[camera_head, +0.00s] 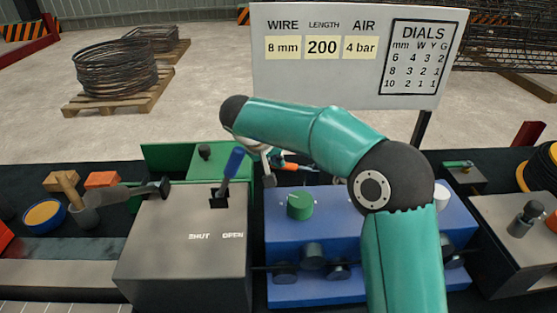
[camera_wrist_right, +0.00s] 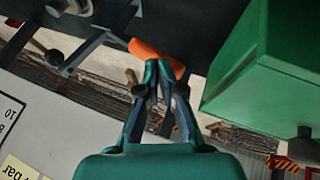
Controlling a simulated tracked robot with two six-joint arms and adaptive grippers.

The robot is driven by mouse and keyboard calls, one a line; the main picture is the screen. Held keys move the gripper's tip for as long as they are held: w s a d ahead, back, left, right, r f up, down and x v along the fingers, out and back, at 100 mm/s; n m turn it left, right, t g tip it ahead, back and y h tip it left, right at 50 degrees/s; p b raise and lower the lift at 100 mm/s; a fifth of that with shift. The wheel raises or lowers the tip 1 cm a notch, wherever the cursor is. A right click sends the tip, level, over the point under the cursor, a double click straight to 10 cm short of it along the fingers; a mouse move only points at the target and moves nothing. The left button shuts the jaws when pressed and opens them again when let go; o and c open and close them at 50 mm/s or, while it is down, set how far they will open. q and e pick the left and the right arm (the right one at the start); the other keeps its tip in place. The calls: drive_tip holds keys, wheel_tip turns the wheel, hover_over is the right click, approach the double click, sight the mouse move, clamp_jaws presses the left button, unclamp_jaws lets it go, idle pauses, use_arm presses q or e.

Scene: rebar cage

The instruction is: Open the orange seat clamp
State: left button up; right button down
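The orange seat clamp (camera_head: 297,167) shows as a small orange piece behind the blue machine, partly hidden by my right arm. In the right wrist view an orange bar (camera_wrist_right: 150,50) lies across the tips of my right gripper (camera_wrist_right: 158,72). Its two fingers are drawn close together, and the bar shows on both sides of them. I cannot tell whether they touch it. In the head view the right gripper (camera_head: 276,158) is small, under the bent wrist, its tips toward the orange piece. My left gripper is out of view.
A grey box marked SHUT and OPEN (camera_head: 185,255) has a blue-handled lever (camera_head: 233,162). A green box (camera_head: 165,157) stands behind it. The blue machine (camera_head: 310,230) carries a green knob (camera_head: 300,205). A white sign (camera_head: 350,65) stands behind.

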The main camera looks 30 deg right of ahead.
drive_tip(key=v, duration=0.6)
drive_tip(key=shift+r, duration=0.35)
drive_tip(key=shift+d, duration=0.1)
